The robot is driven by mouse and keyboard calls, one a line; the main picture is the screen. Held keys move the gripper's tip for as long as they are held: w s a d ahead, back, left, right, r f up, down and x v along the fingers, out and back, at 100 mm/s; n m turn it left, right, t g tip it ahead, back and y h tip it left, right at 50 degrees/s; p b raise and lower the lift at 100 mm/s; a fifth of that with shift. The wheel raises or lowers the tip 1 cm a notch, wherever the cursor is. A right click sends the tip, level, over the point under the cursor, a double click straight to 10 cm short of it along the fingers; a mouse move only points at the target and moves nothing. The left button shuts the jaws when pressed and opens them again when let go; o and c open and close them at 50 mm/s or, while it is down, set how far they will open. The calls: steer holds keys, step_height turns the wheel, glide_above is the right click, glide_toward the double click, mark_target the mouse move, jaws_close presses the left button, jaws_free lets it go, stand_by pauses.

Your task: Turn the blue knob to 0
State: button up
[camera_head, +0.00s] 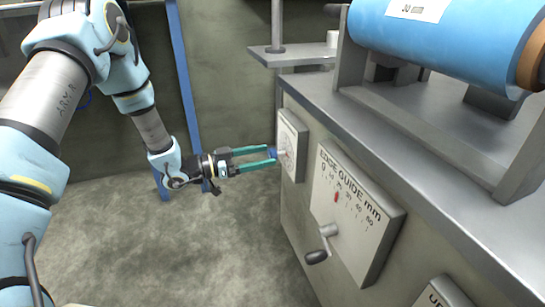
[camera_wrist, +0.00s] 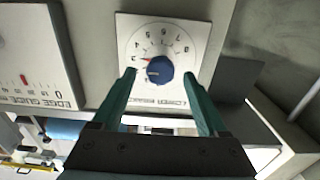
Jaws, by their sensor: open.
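The blue knob (camera_wrist: 159,70) sits in the middle of a white dial plate (camera_wrist: 190,30) with numbers around it, shown turned over in the wrist view. A small red mark shows at the knob's upper left; the exact reading is too small to tell. In the head view the knob (camera_head: 272,153) is a small blue patch at the dial plate (camera_head: 291,150) on the machine's side. My gripper (camera_head: 269,156) is open, with a green finger on either side of the knob. I cannot tell whether the fingertips touch it.
The edge guide plate (camera_head: 350,215) with a red pointer and a crank handle (camera_head: 318,256) is right of the dial. A blue roll (camera_head: 440,35) lies on the machine top (camera_head: 440,120). The floor (camera_head: 190,250) below my arm is clear.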

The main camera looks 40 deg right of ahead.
mark_target(269, 154)
steer(key=shift+x, duration=1.65)
jaws_close()
